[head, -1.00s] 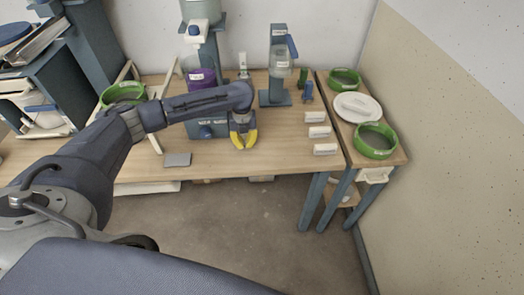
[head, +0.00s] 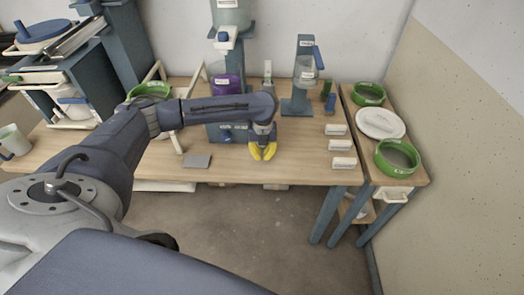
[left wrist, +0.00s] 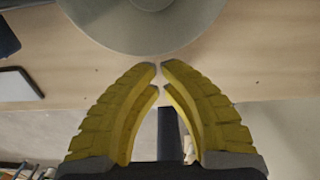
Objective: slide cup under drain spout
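A pale mug (head: 14,142) stands at the far left of the table in the head view, partly cut by the frame edge. A spout-like white fitting (head: 225,38) sits under the upper vessel of the middle stand, above a purple bucket (head: 228,85); I cannot tell whether this is the drain spout. My left gripper (head: 262,152) is over the table's front edge, in front of the middle stand, far right of the mug. Its yellow fingertips nearly meet in the left wrist view (left wrist: 159,66), with nothing between them. My right gripper is not in view.
A blue stand (head: 300,75) holds a clear vessel at the back. Green bowls (head: 397,158) and a white lid (head: 380,123) lie on the right side table. White labelled blocks (head: 343,162) and a grey pad (head: 197,161) lie near the front. A grey round thing (left wrist: 150,30) fills the upper wrist view.

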